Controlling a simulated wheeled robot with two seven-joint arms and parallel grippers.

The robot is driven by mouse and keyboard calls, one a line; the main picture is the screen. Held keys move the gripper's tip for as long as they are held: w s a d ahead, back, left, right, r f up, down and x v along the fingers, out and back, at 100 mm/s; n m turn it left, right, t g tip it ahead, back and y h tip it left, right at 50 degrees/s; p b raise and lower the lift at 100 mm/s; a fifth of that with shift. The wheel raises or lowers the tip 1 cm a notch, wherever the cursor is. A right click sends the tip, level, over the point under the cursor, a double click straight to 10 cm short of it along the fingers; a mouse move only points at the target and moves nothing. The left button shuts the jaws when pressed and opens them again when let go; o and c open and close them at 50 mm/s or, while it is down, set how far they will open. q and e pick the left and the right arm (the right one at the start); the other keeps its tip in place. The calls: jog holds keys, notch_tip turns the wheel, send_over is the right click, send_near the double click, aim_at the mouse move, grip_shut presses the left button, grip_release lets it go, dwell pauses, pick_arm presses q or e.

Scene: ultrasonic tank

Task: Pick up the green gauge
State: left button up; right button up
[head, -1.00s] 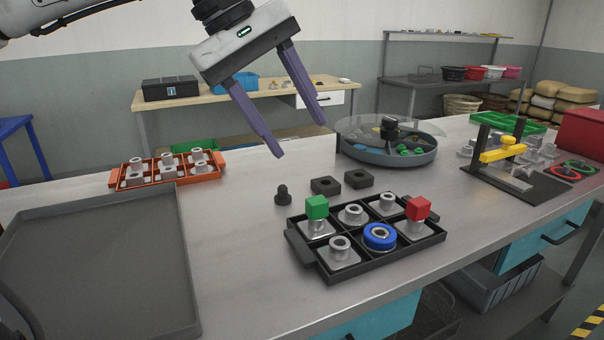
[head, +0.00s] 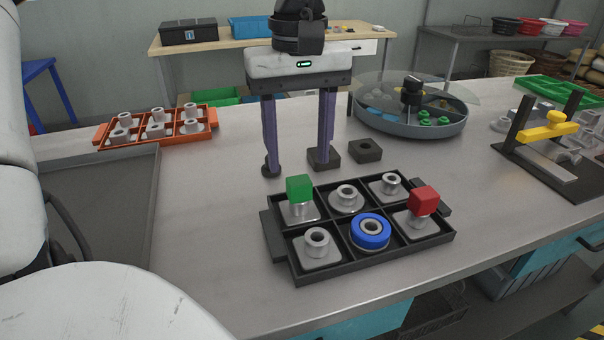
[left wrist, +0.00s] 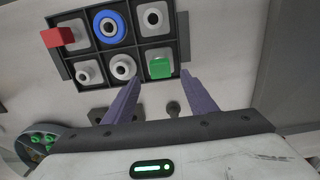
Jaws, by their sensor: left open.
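The green gauge (head: 299,188) is a small green cube on a grey fitting in the back-left compartment of the black tray (head: 345,263). In the left wrist view the green gauge (left wrist: 160,68) shows between and beyond the fingertips, nearer the right finger. My left gripper (head: 298,165) points down with two purple fingers spread apart. It is open and empty, above the table behind the tray. In the left wrist view the left gripper (left wrist: 160,82) shows both fingers. A red cube (head: 424,199) and a blue ring (head: 371,231) are also in the tray. My right gripper is not in view.
Two dark square blocks (head: 366,150) and a small dark knob (head: 271,169) lie behind the tray. An orange tray (head: 213,118) is at the back left, a round divided dish (head: 437,128) at the back. A yellow-topped fixture (head: 547,132) stands at right.

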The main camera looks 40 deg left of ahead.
aim_at(299, 179)
pick_arm(q)
notch_tip(299, 179, down, 6)
jog(key=shift+s+d, duration=0.15)
dwell(0.3)
jog(key=c, duration=1.2)
jog(key=shift+r, duration=0.1)
notch_tip(299, 179, up, 10)
jog(key=shift+f+p, duration=0.1)
jog(key=shift+p, duration=0.3)
